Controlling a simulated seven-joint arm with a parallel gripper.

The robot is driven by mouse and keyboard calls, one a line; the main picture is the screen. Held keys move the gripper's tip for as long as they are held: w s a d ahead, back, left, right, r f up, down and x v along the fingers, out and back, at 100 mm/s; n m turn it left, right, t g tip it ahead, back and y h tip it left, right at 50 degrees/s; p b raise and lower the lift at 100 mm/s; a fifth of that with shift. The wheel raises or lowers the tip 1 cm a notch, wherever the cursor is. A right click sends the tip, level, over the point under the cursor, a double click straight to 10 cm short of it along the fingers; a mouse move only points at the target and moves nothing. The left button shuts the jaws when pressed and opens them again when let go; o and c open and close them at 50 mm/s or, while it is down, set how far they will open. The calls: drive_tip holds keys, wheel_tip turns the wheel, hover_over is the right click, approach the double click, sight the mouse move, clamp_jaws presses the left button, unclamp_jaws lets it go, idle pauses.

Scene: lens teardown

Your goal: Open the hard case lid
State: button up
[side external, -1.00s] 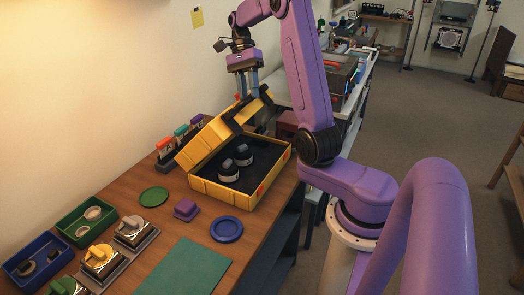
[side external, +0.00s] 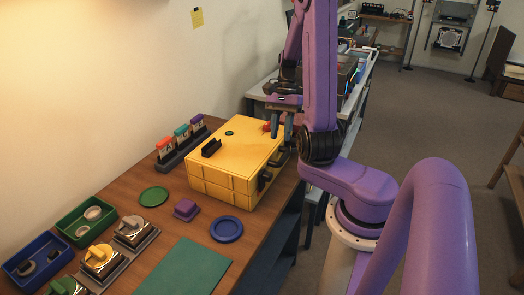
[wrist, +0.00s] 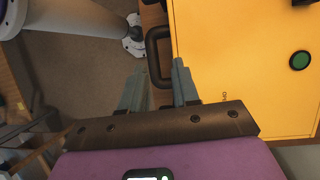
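The yellow hard case (side external: 222,180) sits on the wooden bench with its lid (side external: 235,152) down flat, so its contents are hidden. A black block and a small green disc (side external: 229,133) are on the lid. In the wrist view, the yellow lid (wrist: 235,70) fills the right side, with a black handle (wrist: 153,50) along its edge. My gripper (side external: 282,128) is at the far right edge of the case. Its fingers (wrist: 157,88) are apart with nothing held between them. The handle lies beyond the gap; contact with it cannot be told.
A purple block (side external: 186,209), blue dish (side external: 227,229), green disc (side external: 154,196) and green mat (side external: 185,268) lie in front. Green and blue trays are at left.

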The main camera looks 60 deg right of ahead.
drive_tip(key=f+t, duration=0.1)
drive_tip(key=f, duration=0.1)
drive_tip(key=s+f, duration=0.1)
drive_tip(key=f, duration=0.1)
drive_tip(key=s+f+t, duration=0.1)
drive_tip(key=f, duration=0.1)
drive_tip(key=shift+s+t, duration=0.25)
drive_tip(key=shift+t, duration=0.05)
drive_tip(key=v, duration=1.7)
drive_tip(key=n+g+h, duration=0.1)
drive_tip(key=n+g, duration=0.2)
drive_tip(key=n, duration=0.6)
hover_over(286, 154)
drive_tip(key=w+a, duration=0.1)
drive_tip(key=w, duration=0.3)
drive_tip(key=shift+f, duration=0.65)
drive_tip(key=s+a+f+n+h, duration=0.1)
drive_tip(key=s+a+n, duration=0.1)
drive_tip(key=a+n, duration=0.5)
drive_tip(key=s+a+f+n+h, duration=0.1)
drive_tip(key=s+a+n+h, duration=0.1)
drive_tip(key=a+n, duration=0.5)
drive_tip(key=shift+s+a+f+t, duration=0.35)
drive_tip(key=shift+s+a, duration=0.2)
drive_tip(key=shift+a, duration=1)
drive_tip(key=shift+n, duration=0.3)
